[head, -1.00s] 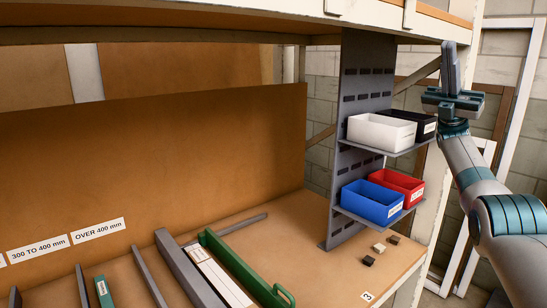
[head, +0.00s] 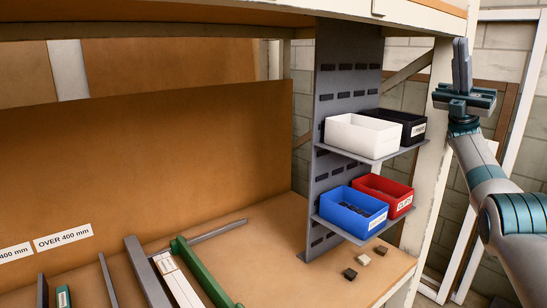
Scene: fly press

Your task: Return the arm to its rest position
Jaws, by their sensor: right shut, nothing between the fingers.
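My right gripper (head: 462,66) is raised at the right of the head view, fingers pointing up. Its two grey fingers are together with nothing between them. It is to the right of the slotted grey panel and its bins, apart from them, in front of the shelf post. My right arm reaches up to it from the lower right. My left gripper is not in view.
A white bin (head: 357,136) and a black bin (head: 412,124) stand on the panel's upper shelf. A blue bin (head: 352,212) and a red bin (head: 384,195) stand on the lower one. Small blocks (head: 363,260) and long bars (head: 146,271) lie on the wooden bench (head: 290,268).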

